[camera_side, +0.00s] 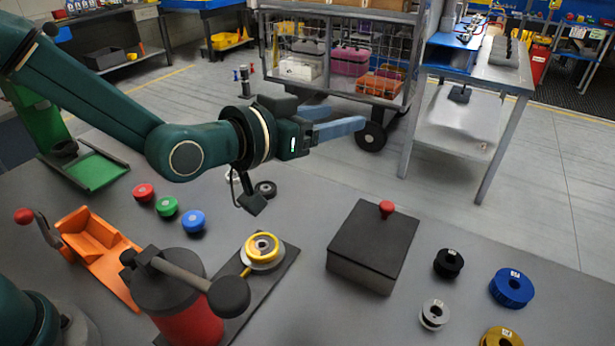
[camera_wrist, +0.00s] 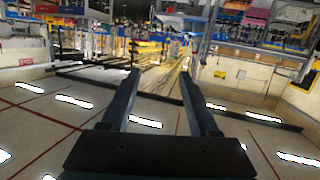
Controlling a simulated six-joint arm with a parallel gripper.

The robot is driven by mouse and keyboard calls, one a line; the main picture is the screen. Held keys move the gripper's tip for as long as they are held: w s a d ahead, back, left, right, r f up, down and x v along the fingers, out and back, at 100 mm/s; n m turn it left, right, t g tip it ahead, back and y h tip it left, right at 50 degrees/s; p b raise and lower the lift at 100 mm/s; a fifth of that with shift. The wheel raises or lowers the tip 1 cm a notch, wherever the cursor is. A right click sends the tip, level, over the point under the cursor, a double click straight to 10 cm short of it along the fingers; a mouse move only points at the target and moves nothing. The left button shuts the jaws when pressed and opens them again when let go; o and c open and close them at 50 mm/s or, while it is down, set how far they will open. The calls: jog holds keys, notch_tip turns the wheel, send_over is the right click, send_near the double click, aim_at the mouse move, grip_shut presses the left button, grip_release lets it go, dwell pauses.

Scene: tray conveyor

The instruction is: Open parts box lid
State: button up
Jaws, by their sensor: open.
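The parts box (camera_side: 365,262) is a dark grey box on the grey table, right of the middle in the side view. Its flat lid (camera_side: 375,238) lies shut on top, with a red knob (camera_side: 387,209) near the far edge. My gripper (camera_side: 352,122) is raised above the table, to the upper left of the box and apart from it. Its blue-grey fingers point to the right, roughly level. In the wrist view my gripper (camera_wrist: 158,88) shows two spread fingers with nothing between them. The box does not show in the wrist view.
Black (camera_side: 448,263), silver (camera_side: 434,314), blue (camera_side: 512,287) and yellow (camera_side: 501,337) spools stand right of the box. A yellow spool on a plate (camera_side: 263,249), a red cylinder with a black handle (camera_side: 185,305) and an orange holder (camera_side: 98,250) stand left. Red, green and blue buttons lie behind.

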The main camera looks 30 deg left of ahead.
aim_at(384, 207)
jog(key=s+d+f+g, duration=0.1)
jog(key=d+f, duration=0.1)
jog(key=f, duration=0.2)
jog(key=s+d+f+m, duration=0.1)
jog(key=d+f, duration=0.1)
jog(key=f, duration=0.2)
jog(key=s+d+f+m+g+h, duration=0.1)
jog(key=d+f, duration=0.1)
jog(key=f, duration=0.2)
jog(key=shift+s+d+g, duration=0.1)
jog(key=shift+d+g, duration=0.1)
jog(key=shift+g, duration=0.1)
jog(key=shift+d, duration=0.2)
jog(key=shift+x, duration=2.4)
jog(key=shift+a+r, duration=0.1)
grip_shut()
